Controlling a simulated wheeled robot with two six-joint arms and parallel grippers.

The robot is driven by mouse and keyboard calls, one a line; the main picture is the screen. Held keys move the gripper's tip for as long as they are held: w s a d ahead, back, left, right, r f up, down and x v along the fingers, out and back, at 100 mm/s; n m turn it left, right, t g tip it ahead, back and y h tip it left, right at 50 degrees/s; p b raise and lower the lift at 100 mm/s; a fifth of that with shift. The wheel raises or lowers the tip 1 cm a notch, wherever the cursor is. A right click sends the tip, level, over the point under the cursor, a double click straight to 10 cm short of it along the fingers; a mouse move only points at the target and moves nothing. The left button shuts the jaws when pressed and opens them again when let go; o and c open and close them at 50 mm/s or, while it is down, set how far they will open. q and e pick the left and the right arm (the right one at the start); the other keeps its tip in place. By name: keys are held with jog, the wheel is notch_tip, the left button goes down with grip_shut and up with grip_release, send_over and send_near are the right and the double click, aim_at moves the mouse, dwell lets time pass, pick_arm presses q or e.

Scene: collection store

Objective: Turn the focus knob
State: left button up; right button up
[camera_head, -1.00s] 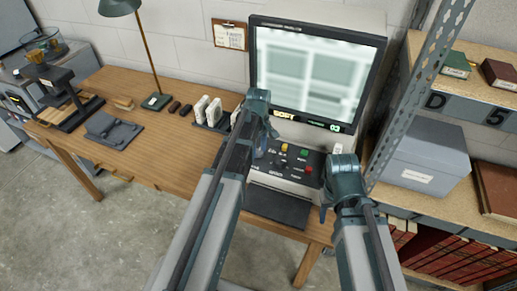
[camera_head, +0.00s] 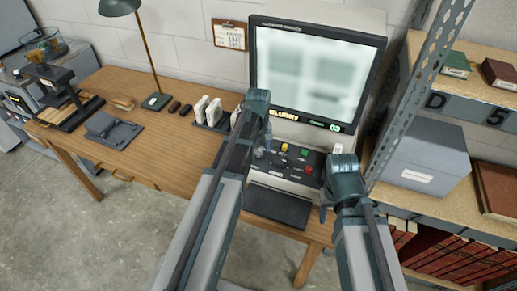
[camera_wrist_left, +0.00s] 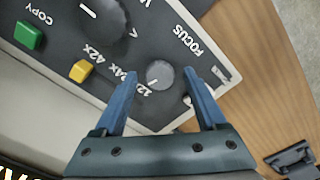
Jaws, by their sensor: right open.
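The focus knob (camera_wrist_left: 160,74) is a small round grey knob beside the word FOCUS on the dark control panel (camera_head: 290,175). My left gripper (camera_wrist_left: 160,72) is open, with its two blue fingers on either side of the knob and a gap showing at each side. In the head view my left gripper (camera_head: 262,147) is over the panel's left part, and the knob is hidden there. The reader's screen (camera_head: 310,75) shows a very blurred picture above a yellow BLURRY label. My right gripper (camera_head: 326,206) is open, low beside the panel's right end, its fingers barely visible.
A green button (camera_wrist_left: 29,35), a yellow button (camera_wrist_left: 81,71) and a larger dark knob (camera_wrist_left: 100,18) share the panel. A metal shelf post (camera_head: 420,95) stands close to the right. A lamp (camera_head: 120,8) and a grey device (camera_head: 112,132) stand left on the wooden table (camera_head: 165,160).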

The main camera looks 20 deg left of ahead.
aim_at(258, 151)
pick_arm(q)
notch_tip(258, 151, up, 14)
jog(key=p, duration=1.4)
jog(key=shift+f, duration=0.15)
jog(key=s+d+f+m+y+b, duration=0.1)
jog(key=s+d+f+m+b, duration=0.1)
jog(key=s+d+m, duration=1.1)
jog(key=s+d, duration=0.4)
jog(key=s, duration=0.1)
jog(key=shift+b, duration=0.3)
jog(key=shift+f, duration=0.1)
